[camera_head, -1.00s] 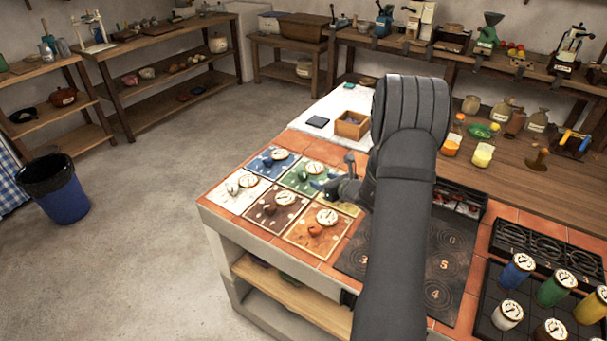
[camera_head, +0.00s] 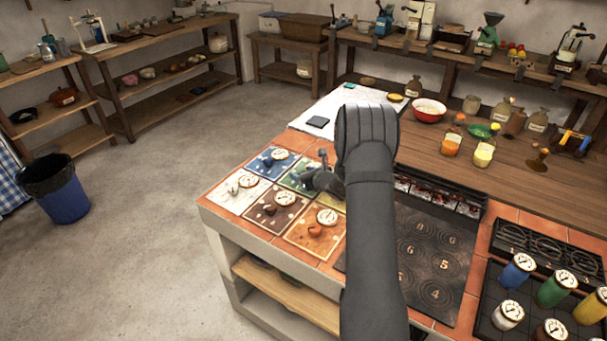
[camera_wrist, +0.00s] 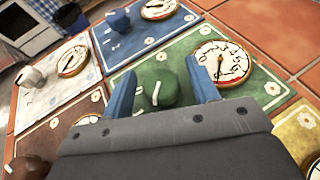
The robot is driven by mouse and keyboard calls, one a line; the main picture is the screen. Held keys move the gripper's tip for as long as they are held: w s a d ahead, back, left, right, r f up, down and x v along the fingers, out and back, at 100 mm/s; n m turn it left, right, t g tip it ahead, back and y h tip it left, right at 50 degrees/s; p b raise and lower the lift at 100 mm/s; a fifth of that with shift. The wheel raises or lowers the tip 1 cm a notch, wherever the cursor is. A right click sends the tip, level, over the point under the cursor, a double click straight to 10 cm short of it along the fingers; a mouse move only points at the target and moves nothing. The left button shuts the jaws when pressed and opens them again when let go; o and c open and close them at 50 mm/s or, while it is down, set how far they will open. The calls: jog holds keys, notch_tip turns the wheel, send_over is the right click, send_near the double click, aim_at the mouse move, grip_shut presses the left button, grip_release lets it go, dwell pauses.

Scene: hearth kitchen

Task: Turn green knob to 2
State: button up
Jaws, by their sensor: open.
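The green knob (camera_wrist: 157,88) sits on the green panel (camera_wrist: 178,130) in the wrist view, with a white mark on its top. A round white dial with a pointer (camera_wrist: 222,63) is beside it; its small figures are hard to read. My gripper (camera_wrist: 163,90) is open, its two blue fingers either side of the green knob with gaps showing. I cannot tell whether either finger touches it.
Neighbouring panels carry a blue knob (camera_wrist: 117,21), a white knob (camera_wrist: 31,77) and a brown knob (camera_wrist: 27,167), each close to my gripper. A black hob (camera_head: 425,255) lies right of my arm. A wooden counter (camera_head: 480,185) is behind.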

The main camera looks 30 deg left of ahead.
jog(key=c, duration=1)
jog(key=shift+o, duration=0.2)
jog(key=shift+m+t, duration=0.5)
jog(key=shift+t, duration=0.1)
jog(key=o, duration=1)
jog(key=shift+c, duration=0.2)
jog(key=shift+d+h, duration=0.1)
jog(key=shift+h, duration=0.2)
jog(key=v, duration=1.7)
jog(key=shift+s+d+r, duration=0.1)
